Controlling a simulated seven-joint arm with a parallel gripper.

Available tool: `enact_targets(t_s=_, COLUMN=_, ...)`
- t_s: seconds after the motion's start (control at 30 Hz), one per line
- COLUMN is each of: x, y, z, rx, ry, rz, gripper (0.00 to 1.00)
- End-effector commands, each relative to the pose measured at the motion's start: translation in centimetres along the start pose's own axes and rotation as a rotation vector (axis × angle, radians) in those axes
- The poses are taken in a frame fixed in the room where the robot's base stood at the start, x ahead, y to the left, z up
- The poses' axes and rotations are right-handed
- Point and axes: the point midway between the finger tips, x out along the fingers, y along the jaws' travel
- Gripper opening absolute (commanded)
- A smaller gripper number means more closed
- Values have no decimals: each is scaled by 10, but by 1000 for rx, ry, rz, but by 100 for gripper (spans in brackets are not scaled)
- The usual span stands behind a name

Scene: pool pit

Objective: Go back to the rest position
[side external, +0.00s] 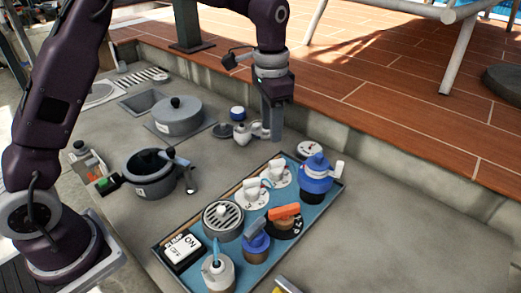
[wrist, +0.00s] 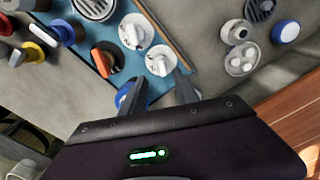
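My gripper (side external: 272,137) hangs pointing down over the back of the grey counter, near a small grey-white fitting. In the side view it overlaps that fitting's right side, and I cannot tell the exact gap there. In the wrist view the two fingers of my gripper (wrist: 161,80) stand apart with nothing held between them. A blue tray (side external: 218,261) lies in front of the gripper, holding several valves and dials.
The grey-white fitting (side external: 242,135) stands by a blue-topped piece (side external: 237,113). A blue valve (side external: 316,176) rises at the tray's far right end. A dark pot (side external: 150,171) and a lidded grey pot (side external: 178,116) stand left. The counter's right side is clear; a low wall runs behind.

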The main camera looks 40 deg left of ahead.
Motion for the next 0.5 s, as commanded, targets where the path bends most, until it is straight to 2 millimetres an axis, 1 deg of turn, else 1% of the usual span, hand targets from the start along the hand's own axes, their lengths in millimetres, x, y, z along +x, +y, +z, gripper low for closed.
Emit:
enact_targets(t_s=0.03, x=-31, y=4, z=18, rx=-33, ry=38, rz=-18, gripper=36)
enact_targets(t_s=0.07, x=-49, y=8, z=32, rx=-59, ry=61, rz=-28, gripper=36)
enact_targets(t_s=0.1, x=-71, y=14, z=54, rx=-97, ry=95, rz=-42, gripper=36)
enact_targets(t_s=0.17, x=-99, y=24, z=89, rx=-155, ry=147, rz=-60, gripper=36)
enact_targets(t_s=0.2, x=-112, y=33, z=113, rx=-194, ry=180, rz=-70, gripper=36)
enact_targets(t_s=0.23, x=-120, y=39, z=132, rx=-223, ry=208, rz=-78, gripper=36)
enact_targets(t_s=0.27, x=-126, y=46, z=151, rx=-252, ry=234, rz=-84, gripper=36)
enact_targets(t_s=0.3, x=-131, y=56, z=175, rx=-289, ry=269, rz=-91, gripper=36)
enact_targets(t_s=0.4, x=-130, y=77, z=227, rx=-373, ry=347, rz=-103, gripper=36)
enact_targets(t_s=0.5, x=-118, y=92, z=261, rx=-431, ry=403, rz=-108, gripper=36)
